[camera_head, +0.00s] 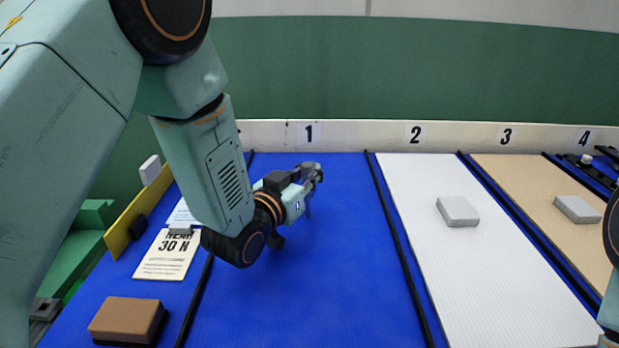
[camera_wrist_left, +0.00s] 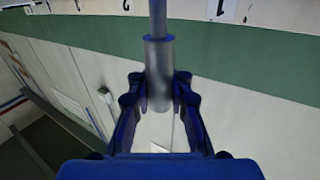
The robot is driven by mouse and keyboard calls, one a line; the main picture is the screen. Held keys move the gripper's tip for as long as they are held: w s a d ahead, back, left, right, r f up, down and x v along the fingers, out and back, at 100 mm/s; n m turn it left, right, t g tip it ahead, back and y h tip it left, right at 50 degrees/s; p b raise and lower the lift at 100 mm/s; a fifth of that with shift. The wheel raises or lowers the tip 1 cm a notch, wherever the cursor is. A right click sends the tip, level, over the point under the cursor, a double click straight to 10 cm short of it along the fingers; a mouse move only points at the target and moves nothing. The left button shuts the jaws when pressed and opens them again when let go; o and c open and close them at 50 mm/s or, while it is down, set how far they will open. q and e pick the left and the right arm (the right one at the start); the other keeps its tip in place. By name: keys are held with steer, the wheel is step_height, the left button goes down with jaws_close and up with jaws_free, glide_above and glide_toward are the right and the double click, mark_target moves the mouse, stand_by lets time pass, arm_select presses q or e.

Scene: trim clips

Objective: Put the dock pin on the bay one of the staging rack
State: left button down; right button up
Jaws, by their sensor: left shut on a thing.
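The dock pin (camera_wrist_left: 159,70) is a grey cylinder with a thinner upper shaft, seen in the left wrist view between the two blue fingers. My left gripper (camera_wrist_left: 159,100) is shut on it. In the head view my left gripper (camera_head: 314,174) is over the far part of bay one (camera_head: 300,285), the blue lane under the label 1. The pin is too small there to make out clearly, and I cannot tell its height above the lane. My right gripper is not in view; only a piece of my right arm shows at the right edge.
The staging rack's bays are divided by dark strips. A grey block (camera_head: 457,211) sits on white bay two, and another (camera_head: 577,209) on tan bay three. A brown-topped block (camera_head: 128,320) and a "30 N" card (camera_head: 168,256) lie at left. Bay one's near part is clear.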

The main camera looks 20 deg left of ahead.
arm_select(q)
steer(key=shift+w+a, duration=0.1)
steer(key=shift+w, duration=0.05)
steer(key=shift+f, duration=0.2)
steer(key=c, duration=1.2)
jaws_free()
steer(key=shift+r, duration=0.1)
steer(key=shift+s+r, duration=0.1)
steer(key=shift+s, duration=0.15)
steer(key=p+v, duration=0.2)
steer(key=v, duration=0.9)
steer(key=shift+s+a, duration=0.1)
steer(key=shift+s, duration=0.25)
